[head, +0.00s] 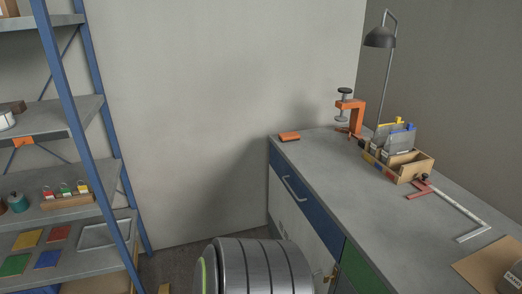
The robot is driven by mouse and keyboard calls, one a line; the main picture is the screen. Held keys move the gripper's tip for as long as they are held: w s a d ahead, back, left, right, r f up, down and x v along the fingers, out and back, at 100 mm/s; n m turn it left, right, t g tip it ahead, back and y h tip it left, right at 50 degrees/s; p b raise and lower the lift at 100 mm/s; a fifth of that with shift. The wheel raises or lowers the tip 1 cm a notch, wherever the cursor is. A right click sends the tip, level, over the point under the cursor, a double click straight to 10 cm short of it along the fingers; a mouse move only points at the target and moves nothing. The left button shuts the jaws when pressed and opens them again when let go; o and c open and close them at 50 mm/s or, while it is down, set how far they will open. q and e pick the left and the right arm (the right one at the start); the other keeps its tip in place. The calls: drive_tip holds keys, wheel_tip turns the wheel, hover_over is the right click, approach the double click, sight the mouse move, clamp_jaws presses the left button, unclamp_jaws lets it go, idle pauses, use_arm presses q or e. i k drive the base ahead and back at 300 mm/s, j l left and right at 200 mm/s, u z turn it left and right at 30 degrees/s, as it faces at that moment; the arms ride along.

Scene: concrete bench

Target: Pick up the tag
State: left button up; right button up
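I cannot tell for certain which thing is the tag. A small tan piece (331,272) shows at the front of the bench cabinet, low in the picture and close to a ribbed grey cylinder; it is too small to make out well. Small red, yellow and green pieces (65,189) stand in a wooden block (68,201) on the shelf at the left. Neither of my grippers is in view.
The concrete bench (345,165) carries an orange item (289,136), an orange clamp (350,117), a wooden organiser (409,168), a metal square (461,210) and a lamp (380,38). A blue-framed shelf (62,118) stands left. Floor shows between.

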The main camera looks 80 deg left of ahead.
sight(83, 189)
drive_tip(key=u, duration=3.95)
